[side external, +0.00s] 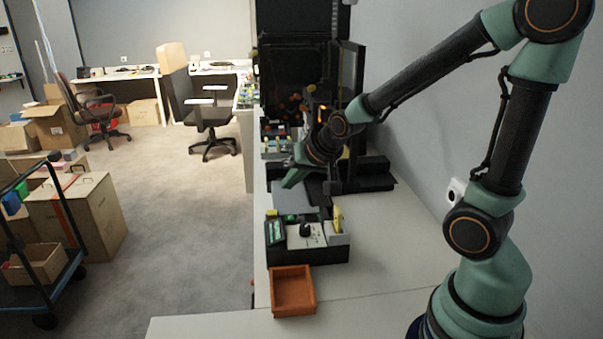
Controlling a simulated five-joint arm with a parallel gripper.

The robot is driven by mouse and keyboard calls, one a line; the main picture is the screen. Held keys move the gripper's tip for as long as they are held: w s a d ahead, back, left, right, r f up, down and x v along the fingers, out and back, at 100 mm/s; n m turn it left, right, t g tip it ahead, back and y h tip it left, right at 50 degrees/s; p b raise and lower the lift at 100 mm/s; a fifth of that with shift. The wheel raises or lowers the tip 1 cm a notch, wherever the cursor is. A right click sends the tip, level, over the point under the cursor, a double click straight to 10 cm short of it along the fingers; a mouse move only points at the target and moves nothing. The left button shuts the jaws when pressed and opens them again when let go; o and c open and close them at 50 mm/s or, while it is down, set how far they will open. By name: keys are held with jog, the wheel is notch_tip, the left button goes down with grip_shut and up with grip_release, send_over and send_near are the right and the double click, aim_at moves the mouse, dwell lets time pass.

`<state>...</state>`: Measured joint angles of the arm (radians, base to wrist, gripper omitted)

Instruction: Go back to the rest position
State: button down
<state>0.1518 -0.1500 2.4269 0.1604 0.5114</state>
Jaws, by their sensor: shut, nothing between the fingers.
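My gripper (293,178) is at the end of my green and black arm, which reaches from the right over the table. Its green fingers are shut and hold nothing. They are above a grey plate (295,197) behind a black device (307,242) with a small screen and a dark knob. Small yellow pieces (337,218) stand at the right of this device. The gap between the fingers is too small to make out in this view.
An orange open box (293,291) sits at the table's front, with bare tabletop (380,270) to its right. A black cabinet-like machine (300,85) stands behind my gripper. A wall (410,130) runs along the right. Cartons (75,215) and a trolley (40,285) are on the floor at left.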

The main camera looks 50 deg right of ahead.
jog(key=s+a+r+n+g, duration=0.1)
jog(key=s+a+r+n, duration=0.2)
jog(key=s, duration=0.3)
jog(key=s+a+r+n+g+y, duration=0.1)
jog(key=s+a+r+n, duration=0.2)
jog(key=s, duration=0.3)
jog(key=shift+r+n, duration=0.45)
jog(key=shift+n, duration=0.35)
